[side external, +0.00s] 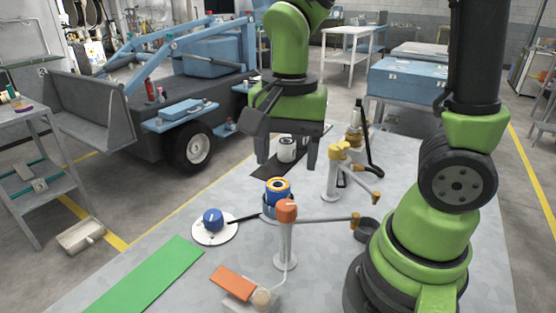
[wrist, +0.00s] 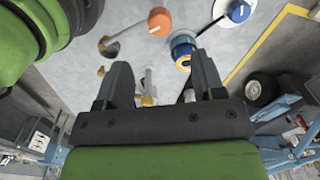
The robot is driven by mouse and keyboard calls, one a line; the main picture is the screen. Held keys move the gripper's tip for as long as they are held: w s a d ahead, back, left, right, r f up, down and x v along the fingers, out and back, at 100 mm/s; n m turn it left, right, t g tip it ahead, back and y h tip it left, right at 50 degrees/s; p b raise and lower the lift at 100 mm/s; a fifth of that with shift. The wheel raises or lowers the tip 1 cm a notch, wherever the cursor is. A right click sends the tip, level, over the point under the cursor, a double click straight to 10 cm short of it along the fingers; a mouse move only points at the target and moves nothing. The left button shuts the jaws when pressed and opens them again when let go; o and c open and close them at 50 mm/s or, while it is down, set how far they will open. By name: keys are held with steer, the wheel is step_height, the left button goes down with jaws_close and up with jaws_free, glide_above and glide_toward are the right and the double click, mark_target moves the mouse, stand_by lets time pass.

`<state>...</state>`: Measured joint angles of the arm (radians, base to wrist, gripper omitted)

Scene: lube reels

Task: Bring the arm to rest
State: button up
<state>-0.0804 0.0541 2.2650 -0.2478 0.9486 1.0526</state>
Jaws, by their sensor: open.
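My gripper (side external: 286,158) hangs above the grey work table (side external: 180,285), fingers pointing down and spread apart. Nothing shows between the fingers. The wrist view also shows the open gripper (wrist: 163,70). A blue reel with a yellow-orange ring (side external: 278,187) sits in a blue holder on the table, in front of and below the gripper. The same reel (wrist: 182,50) appears beyond the fingers in the wrist view. A white reel (side external: 287,150) stands on a dark strip, partly behind the gripper fingers.
An orange-capped post (side external: 286,235) with a side arm and a yellow-capped post (side external: 335,180) rise from the table. A blue knob (side external: 212,220) sits on a white disc. A green mat (side external: 145,280) and an orange pad (side external: 233,283) lie at the front. A blue loader stands behind.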

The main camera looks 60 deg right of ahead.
steer(key=s+a+r+n+t+y, duration=0.1)
steer(key=s+r+n+t+y, duration=0.1)
steer(key=s+r+n+t, duration=0.4)
steer(key=shift+r+n+t, duration=0.5)
steer(key=shift+r+n, duration=1.05)
steer(key=shift+n, duration=0.35)
